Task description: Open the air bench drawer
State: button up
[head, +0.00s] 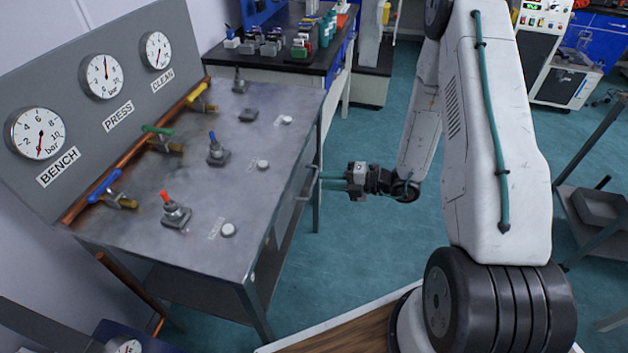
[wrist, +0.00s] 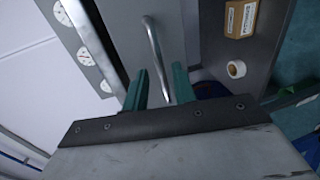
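The air bench (head: 265,120) stands at the left in the head view, with its drawer front on the right side below the top. A grey bar handle (head: 308,183) sits on that front. The handle also shows in the wrist view (wrist: 155,50) on a plain grey panel. The drawer looks shut. My gripper (head: 322,181) is at the handle, coming from the right. Its two teal fingers (wrist: 160,80) are spread, with the handle's lower part showing in the gap. I cannot tell whether the fingertips touch it.
The bench top carries several toggle valves and white buttons; gauges (head: 38,133) stand on its back panel. A cardboard box (wrist: 240,18) and a tape roll (wrist: 236,69) lie on a dark surface in the wrist view. The teal floor right of the bench is open.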

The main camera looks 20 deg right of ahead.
aim_at(314, 179)
jog(key=shift+x, duration=2.3)
grip_shut()
jog(key=shift+s, duration=0.1)
